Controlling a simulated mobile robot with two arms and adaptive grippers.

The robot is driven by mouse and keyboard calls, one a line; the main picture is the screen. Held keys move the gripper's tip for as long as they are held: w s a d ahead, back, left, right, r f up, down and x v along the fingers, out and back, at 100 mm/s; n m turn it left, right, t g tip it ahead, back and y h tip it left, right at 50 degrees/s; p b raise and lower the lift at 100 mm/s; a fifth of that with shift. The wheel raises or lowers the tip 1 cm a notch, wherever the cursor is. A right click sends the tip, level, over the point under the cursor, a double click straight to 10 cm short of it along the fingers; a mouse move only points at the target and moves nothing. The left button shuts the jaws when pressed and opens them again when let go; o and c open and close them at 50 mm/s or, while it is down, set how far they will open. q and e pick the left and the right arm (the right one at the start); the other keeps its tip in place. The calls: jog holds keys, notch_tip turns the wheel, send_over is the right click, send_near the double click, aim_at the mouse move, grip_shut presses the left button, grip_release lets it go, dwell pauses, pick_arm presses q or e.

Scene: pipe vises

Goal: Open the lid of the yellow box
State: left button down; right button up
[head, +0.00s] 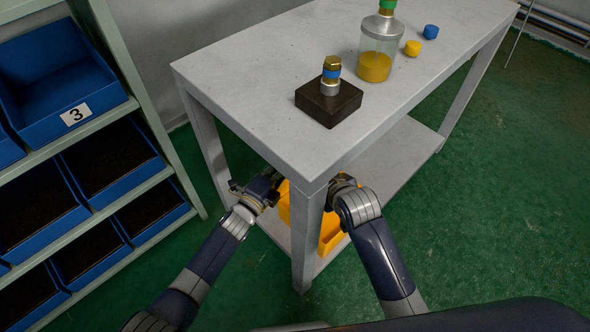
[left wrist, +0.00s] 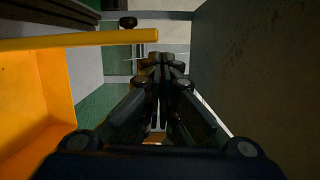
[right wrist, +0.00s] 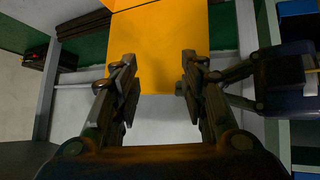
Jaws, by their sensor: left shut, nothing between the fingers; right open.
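The yellow box (head: 330,236) sits on the lower shelf of the grey table, mostly hidden by the tabletop, a table leg and my arms. In the left wrist view a thin yellow panel, seen edge-on (left wrist: 80,40), juts out above an orange wall of the box (left wrist: 32,100); it looks like the lid, but I cannot be sure. My left gripper (head: 276,178) is shut and empty under the tabletop, beside that panel; its fingertips (left wrist: 162,62) meet. My right gripper (head: 338,182) is open, its fingers (right wrist: 160,68) spread before a flat yellow face of the box (right wrist: 160,40).
The tabletop (head: 260,90) lies above both grippers, and its front leg (head: 306,235) stands between my arms. A dark block (head: 328,103), a jar (head: 378,50), and yellow (head: 412,48) and blue (head: 431,32) caps stand on top. A rack with blue bins (head: 60,85) is at left.

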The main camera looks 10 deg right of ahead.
jog(key=s+d+r+m+t, duration=0.15)
jog(key=s+d+r, duration=0.25)
jog(key=s+r, duration=0.55)
pick_arm(q)
jog(key=w+a+b, duration=0.1)
jog(key=w+a, duration=0.1)
jog(key=shift+w+a+n, duration=0.15)
jog(key=shift+w+n, duration=0.15)
jog(key=shift+w, duration=0.1)
pick_arm(e)
jog(key=r+t, duration=0.2)
jog(key=r+t+y, duration=0.1)
jog(key=shift+s+a+r, duration=0.35)
jog(key=shift+s+r, duration=0.05)
